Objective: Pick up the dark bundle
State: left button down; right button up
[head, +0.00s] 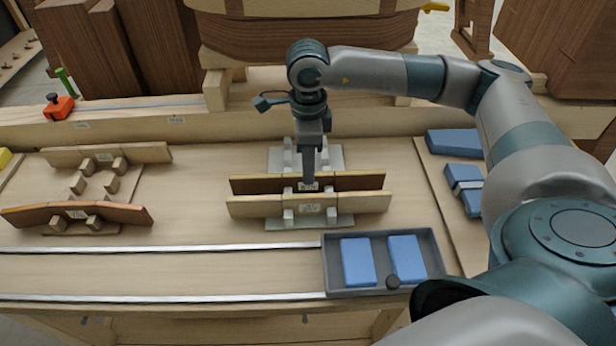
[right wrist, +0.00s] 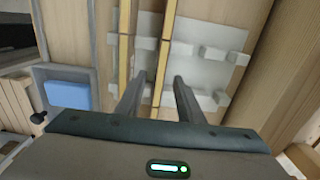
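The dark bundle (head: 350,181), a long dark brown strip with a small label, stands on edge in a grey rack (head: 337,158). A light wooden bundle (head: 262,206) stands just in front of it in the same rack. My right gripper (head: 309,182) points down over the middle of the dark bundle. In the right wrist view its two fingers (right wrist: 158,90) are apart, with the dark bundle's edge (right wrist: 167,50) running between them. The light bundle's edge (right wrist: 122,50) lies beside the left finger. I cannot tell whether the fingers touch the bundle. My left gripper is out of view.
A wooden rack at left holds a light bundle (head: 140,153) and a reddish-brown one (head: 120,214). A grey tray (head: 382,291) with two blue blocks lies front right. More blue blocks (head: 455,143) lie at right. A large wooden form (head: 310,35) stands behind.

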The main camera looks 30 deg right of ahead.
jog(key=shift+f, duration=0.9)
grip_shut()
jog(key=shift+r, duration=0.1)
dwell(0.9)
